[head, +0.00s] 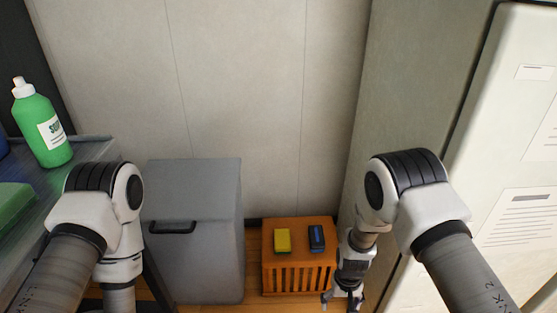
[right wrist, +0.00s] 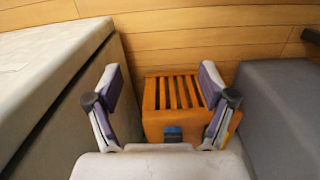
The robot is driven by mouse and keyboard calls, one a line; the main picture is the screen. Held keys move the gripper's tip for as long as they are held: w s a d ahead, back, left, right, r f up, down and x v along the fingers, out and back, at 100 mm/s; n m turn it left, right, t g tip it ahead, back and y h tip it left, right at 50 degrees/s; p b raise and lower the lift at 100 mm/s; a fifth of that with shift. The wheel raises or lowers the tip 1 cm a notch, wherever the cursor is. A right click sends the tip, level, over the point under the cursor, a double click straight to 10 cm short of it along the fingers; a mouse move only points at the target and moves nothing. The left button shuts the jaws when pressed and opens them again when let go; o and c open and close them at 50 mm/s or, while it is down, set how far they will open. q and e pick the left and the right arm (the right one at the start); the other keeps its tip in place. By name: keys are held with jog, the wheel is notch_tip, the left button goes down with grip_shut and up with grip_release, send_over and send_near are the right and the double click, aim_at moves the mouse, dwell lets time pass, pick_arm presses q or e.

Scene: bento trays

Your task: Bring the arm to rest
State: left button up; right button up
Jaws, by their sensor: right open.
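My right arm reaches down from the right in the head view, and its gripper (head: 342,299) hangs low beside the right side of a slatted wooden box. In the right wrist view the two fingers of this gripper (right wrist: 160,72) stand wide apart with nothing between them; the box lies beyond. My left arm shows at the left of the head view, bent downward. Its gripper is out of the picture, below the lower edge.
The wooden box (head: 300,277) carries a yellow block (head: 282,241) and a blue block (head: 316,238). A grey cabinet (head: 195,240) stands left of it. A green bottle (head: 42,125) stands on a counter at far left. A tall pale panel (head: 510,130) borders the right.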

jog(key=s+d+g, duration=0.1)
jog(key=s+d, duration=0.3)
jog(key=s, duration=1)
jog(key=s+d, duration=0.5)
jog(key=s, duration=0.8)
pick_arm(q)
notch_tip(320, 180, up, 3)
jog(key=p, duration=0.3)
jog(key=shift+o, duration=0.7)
notch_tip(320, 180, up, 23)
jog(key=p, duration=2.3)
jog(key=o, duration=0.6)
jog(key=shift+o, duration=0.7)
jog(key=shift+f, duration=0.3)
pick_arm(e)
notch_tip(320, 180, up, 27)
jog(key=w+t, duration=0.1)
jog(key=shift+w+a+t, duration=0.3)
jog(key=shift+w+a, duration=0.05)
